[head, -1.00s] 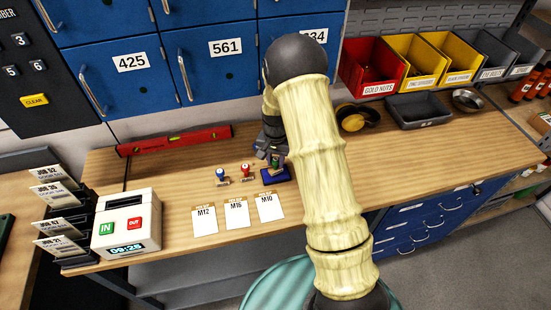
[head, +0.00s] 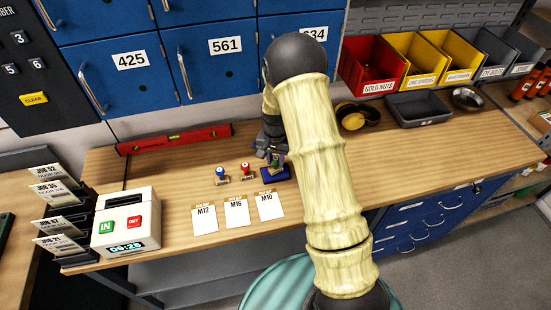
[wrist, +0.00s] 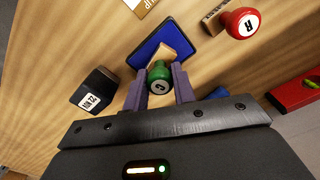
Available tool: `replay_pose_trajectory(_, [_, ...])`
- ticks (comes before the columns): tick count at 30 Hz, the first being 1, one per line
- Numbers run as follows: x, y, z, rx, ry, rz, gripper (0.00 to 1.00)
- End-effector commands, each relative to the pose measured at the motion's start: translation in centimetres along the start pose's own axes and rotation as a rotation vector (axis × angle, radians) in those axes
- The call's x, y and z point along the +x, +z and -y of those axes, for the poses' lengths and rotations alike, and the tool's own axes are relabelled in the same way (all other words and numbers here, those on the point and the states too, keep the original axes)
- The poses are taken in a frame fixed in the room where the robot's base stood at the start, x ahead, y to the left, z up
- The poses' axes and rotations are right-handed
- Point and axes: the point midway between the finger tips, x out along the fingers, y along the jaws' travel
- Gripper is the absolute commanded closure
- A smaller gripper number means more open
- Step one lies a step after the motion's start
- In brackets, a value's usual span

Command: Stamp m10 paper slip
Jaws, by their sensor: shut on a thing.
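The M10 paper slip (head: 270,208) lies flat on the wooden bench, rightmost in a row of three slips. A corner of a slip (wrist: 141,5) shows at the top of the wrist view. My gripper (wrist: 159,88) is shut on a green-knobbed stamp (wrist: 158,72), one purple finger on each side of the knob. The stamp's wooden base is over the blue ink pad (wrist: 158,33); I cannot tell whether it touches the pad. In the head view the ink pad (head: 283,174) lies just behind the M10 slip, partly hidden by my gripper (head: 273,158).
Slips M12 (head: 204,220) and M16 (head: 236,212) lie left of M10. A blue stamp (head: 221,175) and a red stamp (head: 247,170) stand left of the pad. A black dater block (wrist: 94,90) is close by. A red level (head: 175,139) lies behind; a time clock (head: 126,222) stands left.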

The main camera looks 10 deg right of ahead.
Motion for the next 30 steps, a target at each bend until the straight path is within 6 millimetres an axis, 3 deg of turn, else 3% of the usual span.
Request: replay_pose_trajectory(30, [0.7,-0.01,0.0,0.0,0.0,0.0,0.89])
